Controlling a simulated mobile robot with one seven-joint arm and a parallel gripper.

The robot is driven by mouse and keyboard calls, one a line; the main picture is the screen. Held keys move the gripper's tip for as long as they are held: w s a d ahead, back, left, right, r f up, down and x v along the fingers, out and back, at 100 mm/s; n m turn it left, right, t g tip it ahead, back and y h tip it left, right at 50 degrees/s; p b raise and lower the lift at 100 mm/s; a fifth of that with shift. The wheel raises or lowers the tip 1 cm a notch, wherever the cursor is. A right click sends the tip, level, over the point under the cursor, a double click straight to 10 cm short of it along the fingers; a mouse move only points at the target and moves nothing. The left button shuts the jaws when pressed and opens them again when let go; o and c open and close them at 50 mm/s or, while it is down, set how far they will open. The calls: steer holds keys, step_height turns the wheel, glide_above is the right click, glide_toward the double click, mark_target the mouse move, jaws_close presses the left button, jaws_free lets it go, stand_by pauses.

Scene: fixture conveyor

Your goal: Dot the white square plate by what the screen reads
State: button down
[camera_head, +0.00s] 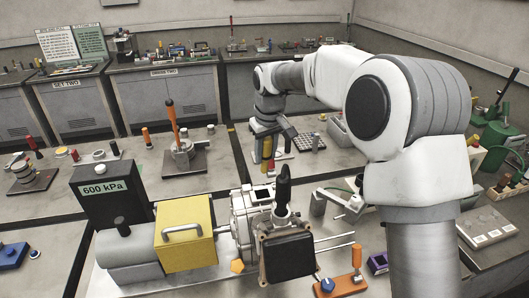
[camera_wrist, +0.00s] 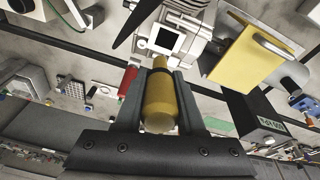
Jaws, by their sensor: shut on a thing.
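My gripper (camera_head: 268,135) hangs over the bench behind the machine, shut on a yellow cylinder (camera_head: 266,149). In the wrist view the cylinder (camera_wrist: 160,105) sits between the two dark fingers (camera_wrist: 160,95) with a dark band near its far end. A black box (camera_head: 105,210) at the left carries a green screen (camera_head: 104,190) reading "600 kPa". The screen (camera_wrist: 270,124) also shows in the wrist view.
A yellow block (camera_head: 185,235) with a handle and a black-capped housing (camera_head: 288,255) stand in front. A red cylinder (camera_wrist: 128,80) is close left of my gripper in the wrist view. Bare bench (camera_head: 215,178) shows at left.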

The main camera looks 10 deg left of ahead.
steer(key=shift+s+d+b+x, duration=0.1)
steer(key=shift+s+b+x, duration=0.1)
steer(key=shift+b+x, duration=0.8)
steer(key=shift+s+d+b+x, duration=0.1)
steer(key=shift+s+b+x, duration=0.3)
steer(key=shift+x, duration=0.9)
steer(key=shift+s+d+b+x, duration=0.1)
steer(key=shift+b+x, duration=0.85)
steer(key=shift+x, duration=0.15)
steer(key=shift+f, duration=0.55)
steer(key=shift+w+a+p+v, duration=0.1)
steer(key=shift+w+p+v, duration=0.1)
steer(key=shift+p+v, duration=0.8)
steer(key=shift+w+a+p+v, duration=0.1)
steer(key=shift+w+p+v, duration=0.15)
steer(key=shift+p+v, duration=0.75)
steer(key=shift+w+a+p+v, duration=0.15)
steer(key=shift+p+v, duration=0.25)
steer(key=shift+v, duration=1.1)
steer(key=shift+r, duration=0.15)
steer(key=shift+d, duration=0.15)
